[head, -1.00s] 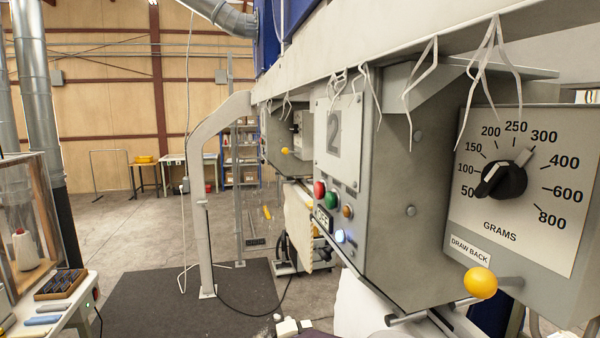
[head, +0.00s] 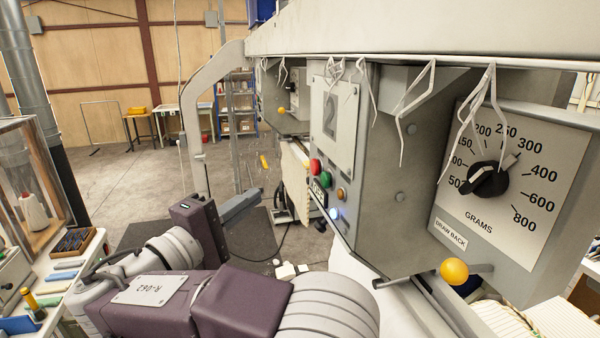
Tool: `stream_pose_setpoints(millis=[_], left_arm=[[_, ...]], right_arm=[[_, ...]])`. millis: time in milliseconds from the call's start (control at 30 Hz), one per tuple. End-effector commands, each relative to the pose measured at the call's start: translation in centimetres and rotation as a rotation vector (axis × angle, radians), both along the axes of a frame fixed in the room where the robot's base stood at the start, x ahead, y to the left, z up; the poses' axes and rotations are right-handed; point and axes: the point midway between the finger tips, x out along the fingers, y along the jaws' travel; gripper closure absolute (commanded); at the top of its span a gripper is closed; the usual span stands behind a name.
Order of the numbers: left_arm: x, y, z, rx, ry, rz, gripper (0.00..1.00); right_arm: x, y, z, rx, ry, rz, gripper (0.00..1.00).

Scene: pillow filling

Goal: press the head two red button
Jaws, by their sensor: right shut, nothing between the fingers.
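The red button (head: 315,166) is on the front panel of the grey machine head marked 2 (head: 331,118), above a green button (head: 325,179) and an amber one (head: 341,193). My right gripper (head: 257,195) is shut and empty, its grey fingers pointing right and up toward the panel. In the picture it is left of and a little below the red button, with a visible gap between them. The button's face is unobstructed. My left gripper is not in view.
A lit blue-white button (head: 335,213) sits lower on the panel. A yellow-knobbed lever (head: 454,271) and a grams dial (head: 488,180) are at the right. White straps hang from the beam. A cluttered workbench (head: 95,245) is at lower left.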

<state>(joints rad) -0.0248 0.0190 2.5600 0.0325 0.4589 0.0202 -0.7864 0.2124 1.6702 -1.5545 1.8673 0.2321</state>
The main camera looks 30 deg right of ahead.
Motion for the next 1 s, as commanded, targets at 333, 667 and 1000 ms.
stream_pose_setpoints(millis=[333, 667, 1000], left_arm=[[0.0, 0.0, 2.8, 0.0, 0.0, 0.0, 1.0], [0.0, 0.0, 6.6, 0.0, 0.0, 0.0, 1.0], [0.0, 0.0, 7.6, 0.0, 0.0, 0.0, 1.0]], right_arm=[[2.3, -4.5, 1.0, -0.002, 0.004, -0.006, 1.0], [4.3, -10.5, 1.5, -0.001, 0.005, -0.003, 1.0], [3.7, -12.6, 1.1, 0.001, 0.002, 0.001, 1.0]])
